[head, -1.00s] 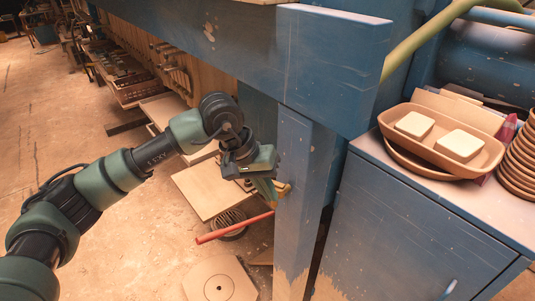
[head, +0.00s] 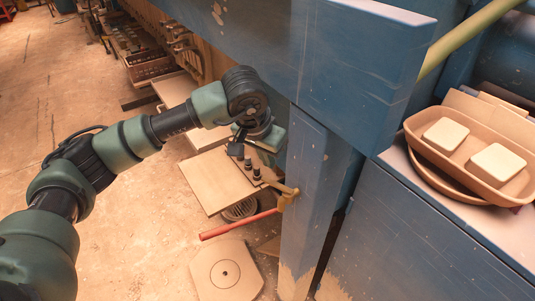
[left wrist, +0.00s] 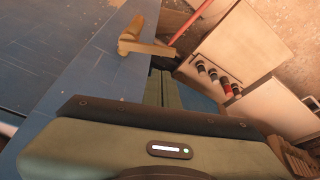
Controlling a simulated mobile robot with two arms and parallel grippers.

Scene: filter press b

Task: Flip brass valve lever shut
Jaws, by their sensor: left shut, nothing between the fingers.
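The brass valve lever (head: 283,190) is on the blue post, its tan arm sticking out to the left past the post's edge. In the left wrist view the lever (left wrist: 148,47) has a short upright part and an arm lying across the post edge. My left gripper (left wrist: 163,78) is shut and empty, its fingers just short of the lever, with a small gap in the picture. In the head view the gripper (head: 271,147) is above the lever, fingers mostly hidden by its body. My right gripper is out of view.
The blue post (head: 305,190) and thick beam (head: 345,60) stand close to my left arm. A red rod (head: 238,225) lies low behind the lever. A board (head: 212,182) carries several dark bottles. A tan tray (head: 470,155) sits on the blue cabinet at right.

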